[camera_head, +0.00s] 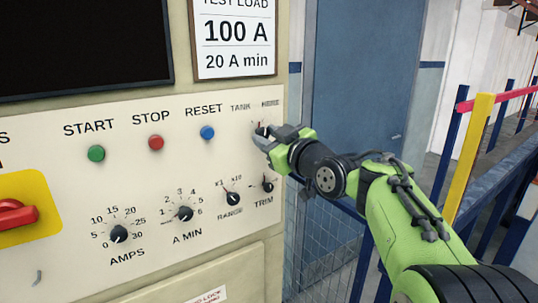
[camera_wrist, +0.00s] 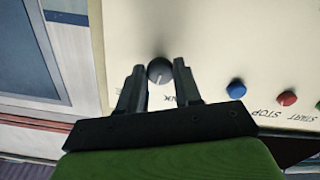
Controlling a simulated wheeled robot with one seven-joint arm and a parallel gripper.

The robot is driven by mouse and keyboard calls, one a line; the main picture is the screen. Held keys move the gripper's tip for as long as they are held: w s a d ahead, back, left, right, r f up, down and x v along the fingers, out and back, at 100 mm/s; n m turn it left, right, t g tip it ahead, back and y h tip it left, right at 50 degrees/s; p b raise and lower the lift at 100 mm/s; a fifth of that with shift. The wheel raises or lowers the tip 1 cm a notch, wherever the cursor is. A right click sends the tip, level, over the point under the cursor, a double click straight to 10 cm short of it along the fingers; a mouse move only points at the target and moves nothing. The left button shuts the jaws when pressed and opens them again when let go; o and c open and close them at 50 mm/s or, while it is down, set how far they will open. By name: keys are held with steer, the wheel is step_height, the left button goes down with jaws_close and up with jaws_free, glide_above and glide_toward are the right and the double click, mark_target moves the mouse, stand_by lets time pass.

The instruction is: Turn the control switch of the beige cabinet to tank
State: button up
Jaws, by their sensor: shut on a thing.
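The beige cabinet (camera_head: 60,150) fills the left of the head view, with a pale control panel. Its control switch (camera_wrist: 160,70) is a small round dark knob with a light pointer line, under the labels TANK and HERE at the panel's upper right. The wrist view is upside down; there the pointer runs roughly down towards the labels, and I cannot tell exactly which one it marks. My gripper (camera_head: 263,139) is at the switch, with its fingers on either side of the knob, shut on it. The fingers hide most of the knob in the head view.
Blue (camera_head: 207,132), red (camera_head: 156,143) and green (camera_head: 96,153) buttons sit left of the switch. RANGE (camera_head: 233,199) and TRIM (camera_head: 268,186) knobs are below. A red handle (camera_head: 18,215) on yellow is far left. A blue railing (camera_head: 480,165) stands at right.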

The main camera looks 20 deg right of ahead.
steer(key=shift+n+b, duration=3.25)
steer(key=shift+n, duration=0.55)
steer(key=o, duration=1)
steer(key=shift+o, duration=0.2)
steer(key=b+v, duration=0.2)
steer(key=v, duration=1.3)
steer(key=shift+s+d, duration=0.2)
steer(key=shift+s, duration=0.15)
